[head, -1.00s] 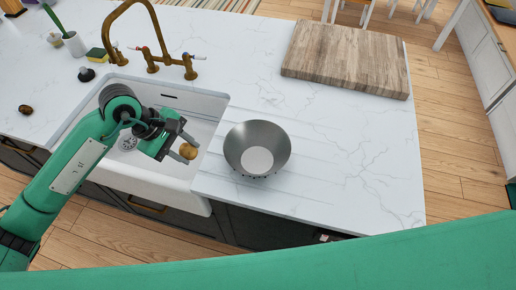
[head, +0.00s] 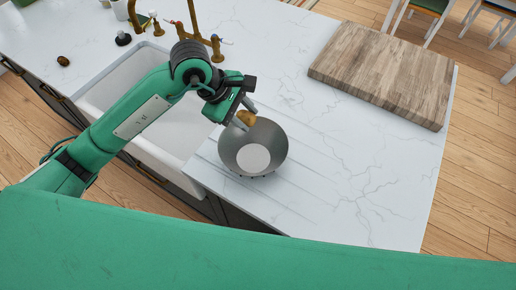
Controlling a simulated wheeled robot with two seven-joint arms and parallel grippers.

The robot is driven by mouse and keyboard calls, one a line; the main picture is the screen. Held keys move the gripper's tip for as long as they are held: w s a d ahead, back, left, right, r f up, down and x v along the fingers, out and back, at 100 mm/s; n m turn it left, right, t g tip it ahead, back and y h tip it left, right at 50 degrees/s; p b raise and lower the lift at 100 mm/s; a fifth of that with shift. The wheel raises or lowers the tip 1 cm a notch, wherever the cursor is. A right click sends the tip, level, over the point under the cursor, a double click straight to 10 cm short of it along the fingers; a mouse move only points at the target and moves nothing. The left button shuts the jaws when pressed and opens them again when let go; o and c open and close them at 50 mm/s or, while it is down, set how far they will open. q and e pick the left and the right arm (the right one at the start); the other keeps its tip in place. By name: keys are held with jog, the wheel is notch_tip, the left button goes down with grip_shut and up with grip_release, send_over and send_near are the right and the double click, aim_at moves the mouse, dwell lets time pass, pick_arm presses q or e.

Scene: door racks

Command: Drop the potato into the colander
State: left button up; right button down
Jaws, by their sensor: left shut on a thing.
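The potato (head: 246,118) is a small yellow-brown lump held between the fingers of my left gripper (head: 244,113). The gripper is shut on it. The colander (head: 270,144) is a grey metal bowl with a paler round bottom, standing on the white counter right of the sink. In the head view the potato overlaps the colander's far upper rim. I cannot tell its exact height above the rim. The colander looks empty where I can see inside. My right gripper is not in view.
The white sink (head: 105,92) with brass taps (head: 190,35) lies left of the colander. A wooden cutting board (head: 384,72) lies at the back right. A small brown object (head: 63,61) sits at the far left. The counter (head: 350,185) right of the colander is clear.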

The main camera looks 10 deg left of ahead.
pick_arm(q)
jog(key=shift+d+f, duration=0.2)
jog(key=shift+f, duration=0.95)
jog(key=shift+w+d+f+b, duration=0.15)
jog(key=shift+f+b, duration=0.2)
jog(key=shift+f, duration=0.3)
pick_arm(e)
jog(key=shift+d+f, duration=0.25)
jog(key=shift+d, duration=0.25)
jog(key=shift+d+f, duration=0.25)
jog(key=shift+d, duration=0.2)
